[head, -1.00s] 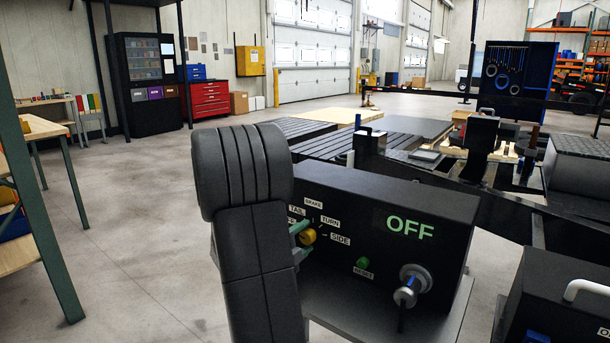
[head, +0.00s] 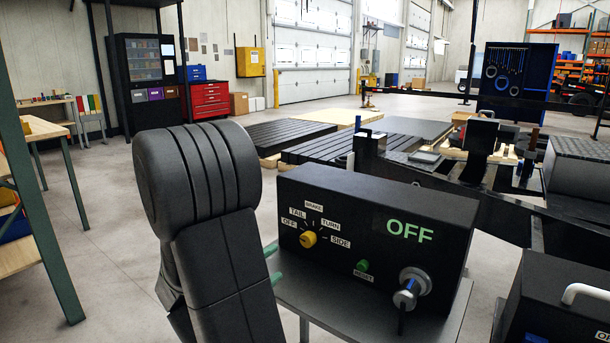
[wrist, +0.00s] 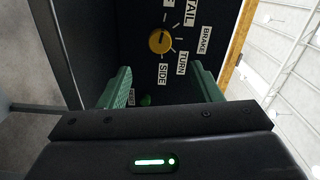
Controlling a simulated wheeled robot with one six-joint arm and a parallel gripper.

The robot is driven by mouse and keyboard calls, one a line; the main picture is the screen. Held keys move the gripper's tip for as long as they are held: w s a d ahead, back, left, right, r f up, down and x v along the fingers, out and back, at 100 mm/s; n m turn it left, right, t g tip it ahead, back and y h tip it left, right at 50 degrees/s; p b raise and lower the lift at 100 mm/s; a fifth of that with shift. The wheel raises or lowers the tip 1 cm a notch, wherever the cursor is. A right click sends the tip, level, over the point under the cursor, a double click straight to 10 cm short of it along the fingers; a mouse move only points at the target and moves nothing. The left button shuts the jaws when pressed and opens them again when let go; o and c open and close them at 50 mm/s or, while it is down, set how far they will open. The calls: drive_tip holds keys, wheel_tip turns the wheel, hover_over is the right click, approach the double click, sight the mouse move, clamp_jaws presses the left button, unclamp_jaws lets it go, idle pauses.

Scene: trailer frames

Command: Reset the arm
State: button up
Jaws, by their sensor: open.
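My arm fills the lower left of the head view, in front of the left end of a black control box. My gripper (wrist: 160,88) shows in the wrist view with its two green fingers spread apart and nothing between them. In the head view only bits of green finger show beside my arm (head: 272,264). The yellow selector knob (head: 308,239) is on the box face, apart from the fingers; it also shows in the wrist view (wrist: 160,40).
The black box (head: 375,190) shows a green OFF, a green reset button (head: 363,265) and a silver connector (head: 412,285). It stands on a grey shelf (head: 340,308). A trailer frame (head: 500,195) lies behind. Open floor (head: 110,240) is at the left; a green-legged table (head: 45,240) stands at far left.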

sight(305, 240)
drive_tip(key=b+x, duration=0.1)
drive_tip(key=x, duration=1.2)
drive_tip(key=shift+w+d+f, duration=0.1)
drive_tip(key=shift+w+d, duration=0.05)
drive_tip(key=shift+d, duration=0.05)
drive_tip(key=shift+a+m, duration=0.15)
drive_tip(key=shift+m, duration=0.85)
drive_tip(key=m, duration=0.3)
drive_tip(key=m+b, duration=0.1)
drive_tip(key=m, duration=0.2)
drive_tip(key=shift+r, duration=0.25)
drive_tip(key=m+p, duration=0.1)
drive_tip(key=m, duration=0.3)
drive_tip(key=shift+r, duration=0.1)
drive_tip(key=shift+s+m+p, duration=0.2)
drive_tip(key=shift+m+p, duration=1.15)
drive_tip(key=shift+m, duration=0.65)
